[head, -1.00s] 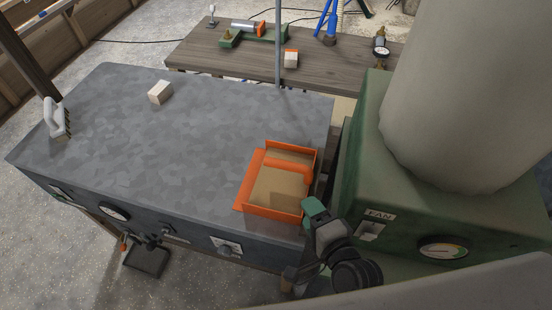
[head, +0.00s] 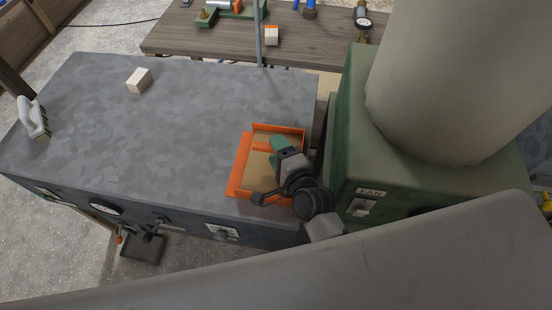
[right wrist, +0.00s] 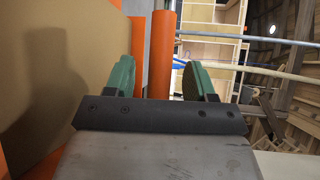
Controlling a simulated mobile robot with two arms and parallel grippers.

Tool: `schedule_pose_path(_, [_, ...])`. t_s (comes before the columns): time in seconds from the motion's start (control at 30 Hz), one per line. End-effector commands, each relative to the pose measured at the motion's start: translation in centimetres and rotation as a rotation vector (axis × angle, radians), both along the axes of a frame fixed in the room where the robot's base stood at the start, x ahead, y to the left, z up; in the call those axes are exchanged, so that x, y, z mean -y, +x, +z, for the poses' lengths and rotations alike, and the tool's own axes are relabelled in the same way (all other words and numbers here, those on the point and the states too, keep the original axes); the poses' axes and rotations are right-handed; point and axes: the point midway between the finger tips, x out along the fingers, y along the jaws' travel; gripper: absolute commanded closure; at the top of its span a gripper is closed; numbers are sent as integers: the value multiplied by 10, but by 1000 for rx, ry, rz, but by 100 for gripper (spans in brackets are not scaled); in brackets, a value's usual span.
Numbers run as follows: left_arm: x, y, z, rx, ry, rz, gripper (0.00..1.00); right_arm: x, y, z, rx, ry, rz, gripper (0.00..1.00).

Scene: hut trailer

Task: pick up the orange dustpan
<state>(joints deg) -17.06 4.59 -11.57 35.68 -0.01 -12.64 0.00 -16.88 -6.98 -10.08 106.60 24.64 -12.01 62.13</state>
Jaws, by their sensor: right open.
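The orange dustpan (head: 241,163) lies on the grey tabletop near its right end, by the front edge. Its inside looks tan. My right gripper (head: 280,146), with green fingertips, is over the dustpan and hides part of it. In the right wrist view the gripper (right wrist: 159,78) is open, its two green fingers apart. An orange rounded bar of the dustpan (right wrist: 162,45) shows in the gap between the fingers. I cannot tell whether it is within their reach or beyond the tips. My left gripper is not in view.
A green fan housing (head: 345,140) with a thick pale duct (head: 450,80) stands close on the right. A small wooden block (head: 139,80) and a white-handled brush (head: 33,118) are on the tabletop (head: 190,120). The middle of the tabletop is clear.

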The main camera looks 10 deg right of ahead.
Motion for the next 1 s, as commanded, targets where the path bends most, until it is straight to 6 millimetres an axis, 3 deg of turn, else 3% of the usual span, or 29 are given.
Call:
schedule_pose_path(0.1, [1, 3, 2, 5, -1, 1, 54, -2, 9, -2, -1, 0, -1, 45])
schedule_pose_path(0.33, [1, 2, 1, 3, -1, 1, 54, -2, 10, -2, -2, -1, -1, 45])
schedule_pose_path(0.7, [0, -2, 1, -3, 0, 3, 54, -2, 10, -3, -2, -1, -1, 100])
schedule_pose_path(1.0, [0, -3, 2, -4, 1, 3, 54, -2, 10, 0, 2, 0, -1, 100])
